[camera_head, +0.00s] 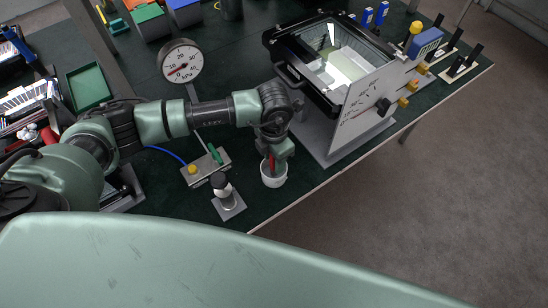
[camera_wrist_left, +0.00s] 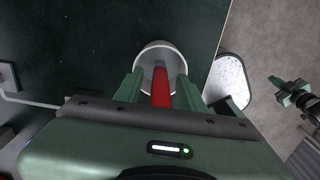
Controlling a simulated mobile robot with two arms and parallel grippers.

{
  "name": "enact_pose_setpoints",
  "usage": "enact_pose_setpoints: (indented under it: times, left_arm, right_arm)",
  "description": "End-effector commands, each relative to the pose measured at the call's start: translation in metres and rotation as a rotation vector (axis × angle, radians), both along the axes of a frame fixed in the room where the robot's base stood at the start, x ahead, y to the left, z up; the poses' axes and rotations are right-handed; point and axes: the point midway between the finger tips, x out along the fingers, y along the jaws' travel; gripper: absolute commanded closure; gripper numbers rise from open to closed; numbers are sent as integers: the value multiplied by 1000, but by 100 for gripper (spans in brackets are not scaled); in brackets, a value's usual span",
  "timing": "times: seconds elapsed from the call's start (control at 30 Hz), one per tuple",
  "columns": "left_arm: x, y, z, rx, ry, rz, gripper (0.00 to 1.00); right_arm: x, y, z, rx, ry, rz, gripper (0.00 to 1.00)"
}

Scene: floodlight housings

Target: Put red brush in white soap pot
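The red brush (camera_wrist_left: 160,88) stands with its lower end inside the white soap pot (camera_wrist_left: 150,52), its handle rising between the fingers of my left gripper (camera_wrist_left: 160,80). In the wrist view the fingers are apart, with a gap on each side of the handle. In the head view my left gripper (camera_head: 273,158) points down just above the white pot (camera_head: 273,178), and a little of the red brush (camera_head: 271,164) shows between them. The brush's lower end is hidden.
Left of the pot stand a small post on a grey plate (camera_head: 229,203) and a metal block with a green lever (camera_head: 206,167). A large glass-topped housing (camera_head: 335,62) stands close behind to the right. The table edge (camera_head: 310,192) is near the pot.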

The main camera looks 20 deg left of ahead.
Motion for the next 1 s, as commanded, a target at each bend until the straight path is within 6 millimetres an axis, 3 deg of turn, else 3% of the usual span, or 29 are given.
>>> enact_pose_setpoints:
  times: [0.17,0.4,0.6,1.0]
  left_arm:
    - [0,0,6,-1,1,0,60]
    - [2,2,43,-1,-5,-2,60]
    - [1,3,73,-1,-2,0,60]
    - [0,3,80,0,0,0,60]
  right_arm:
    - [0,-1,9,-2,1,0,100]
    - [0,-2,-22,-2,1,0,100]
    - [0,-2,-26,-2,1,0,100]
    - [-1,-1,-26,-2,1,0,100]
